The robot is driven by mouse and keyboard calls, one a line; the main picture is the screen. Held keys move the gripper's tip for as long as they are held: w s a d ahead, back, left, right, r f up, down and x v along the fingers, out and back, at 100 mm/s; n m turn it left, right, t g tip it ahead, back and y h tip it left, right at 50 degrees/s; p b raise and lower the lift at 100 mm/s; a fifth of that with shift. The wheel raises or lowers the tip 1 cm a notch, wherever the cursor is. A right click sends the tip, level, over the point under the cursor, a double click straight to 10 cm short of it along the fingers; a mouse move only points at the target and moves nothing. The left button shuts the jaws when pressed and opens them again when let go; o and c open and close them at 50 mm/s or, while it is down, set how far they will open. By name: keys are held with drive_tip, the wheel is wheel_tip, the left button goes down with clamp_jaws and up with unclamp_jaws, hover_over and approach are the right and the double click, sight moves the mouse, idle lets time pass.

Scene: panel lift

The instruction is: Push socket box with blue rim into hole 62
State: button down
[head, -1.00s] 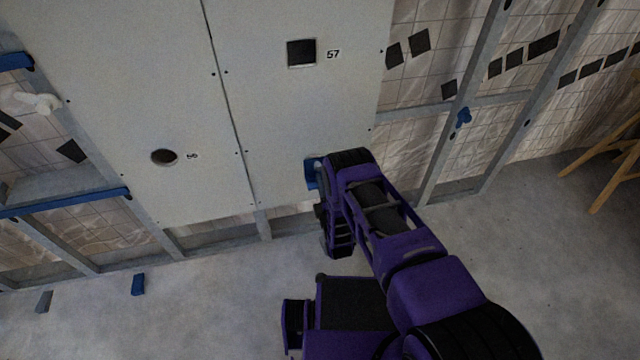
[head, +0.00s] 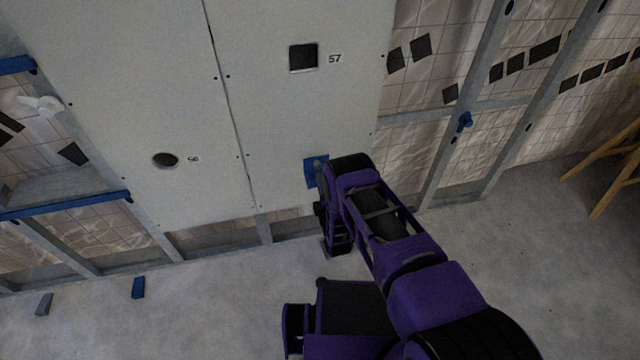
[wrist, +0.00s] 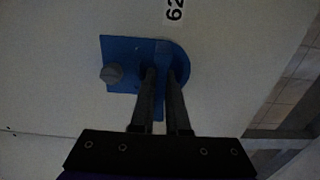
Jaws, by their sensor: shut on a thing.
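The label 62 (wrist: 174,10) is on the white panel (wrist: 60,70) in the wrist view. Just below it is a flat blue shape (wrist: 125,55) with a square left part, a rounded right edge and a grey knob (wrist: 112,75). I take the rounded blue part (wrist: 183,60) as the socket box's rim. The box body and hole 62 are hidden. My gripper (wrist: 163,78) is shut on a narrow blue part of it, at the panel face. In the head view the blue shape (head: 311,172) shows at the panel's lower right, left of my wrist; the fingertips are hidden there.
Square hole 57 (head: 303,57) is higher on the same panel. A round hole (head: 165,160) is in the left panel. Open metal studs (head: 455,130) stand at right, with a blue clip (head: 464,119). A blue block (head: 138,287) lies on the floor. A wooden trestle (head: 605,165) stands far right.

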drive_tip(key=shift+w, duration=0.2)
idle(0.3)
drive_tip(key=shift+w+a, duration=0.25)
drive_tip(key=shift+w, duration=0.3)
drive_tip(key=shift+w, duration=0.25)
drive_tip(key=shift+w+a, duration=0.15)
drive_tip(key=shift+w, duration=0.15)
idle(0.9)
drive_tip(key=c, duration=0.8)
unclamp_jaws()
drive_tip(key=shift+c, duration=0.2)
